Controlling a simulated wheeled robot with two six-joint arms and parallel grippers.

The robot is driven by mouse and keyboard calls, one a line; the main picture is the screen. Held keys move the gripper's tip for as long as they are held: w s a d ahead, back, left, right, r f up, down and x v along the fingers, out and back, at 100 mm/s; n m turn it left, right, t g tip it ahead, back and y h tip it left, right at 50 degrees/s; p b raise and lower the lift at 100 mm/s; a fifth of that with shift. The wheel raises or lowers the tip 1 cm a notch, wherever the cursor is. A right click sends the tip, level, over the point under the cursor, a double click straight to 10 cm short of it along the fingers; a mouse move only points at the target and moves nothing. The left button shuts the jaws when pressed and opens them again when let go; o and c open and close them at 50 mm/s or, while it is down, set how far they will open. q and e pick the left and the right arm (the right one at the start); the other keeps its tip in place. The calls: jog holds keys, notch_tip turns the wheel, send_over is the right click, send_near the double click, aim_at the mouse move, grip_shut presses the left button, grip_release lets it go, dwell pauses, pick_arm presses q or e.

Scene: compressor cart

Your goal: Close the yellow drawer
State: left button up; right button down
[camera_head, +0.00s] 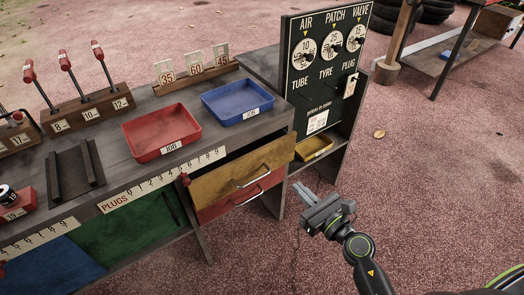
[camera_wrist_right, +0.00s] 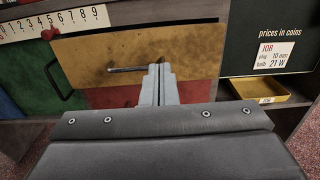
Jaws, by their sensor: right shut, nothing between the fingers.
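The yellow drawer (camera_head: 230,179) is in the right part of the workbench, above a red drawer (camera_head: 225,204). It appears to stand out from the bench, with a dark gap above its front; how far is hard to tell. Its metal handle (camera_head: 252,178) faces me. My right gripper (camera_head: 302,190) is shut and empty, to the right of the drawers and apart from them in the head view. In the right wrist view its fingertips (camera_wrist_right: 160,68) point at the yellow front (camera_wrist_right: 200,45) and overlap the handle's right end; contact cannot be told. My left gripper is not in view.
The workbench top carries a red tray (camera_head: 160,133), a blue tray (camera_head: 237,103) and wooden tool racks. A dark price board (camera_head: 325,75) stands right of the drawers, above a small yellow tray (camera_head: 314,147). Open ground lies in front.

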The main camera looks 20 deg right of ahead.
aim_at(263, 151)
jog(key=x, duration=1.2)
jog(key=shift+w+a, duration=0.2)
jog(key=shift+w, duration=0.05)
jog(key=shift+w+a, duration=0.2)
jog(key=shift+w, duration=0.4)
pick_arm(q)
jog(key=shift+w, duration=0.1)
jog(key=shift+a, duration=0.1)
pick_arm(e)
jog(key=shift+w+a, duration=0.15)
jog(key=shift+w, duration=0.25)
jog(key=x, duration=0.3)
jog(key=shift+w+a+b, duration=0.1)
jog(key=shift+w+b, duration=0.1)
jog(key=shift+b, duration=0.1)
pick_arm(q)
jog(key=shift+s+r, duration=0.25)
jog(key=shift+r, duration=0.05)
pick_arm(e)
jog(key=shift+r, duration=0.2)
jog(key=shift+r, duration=0.1)
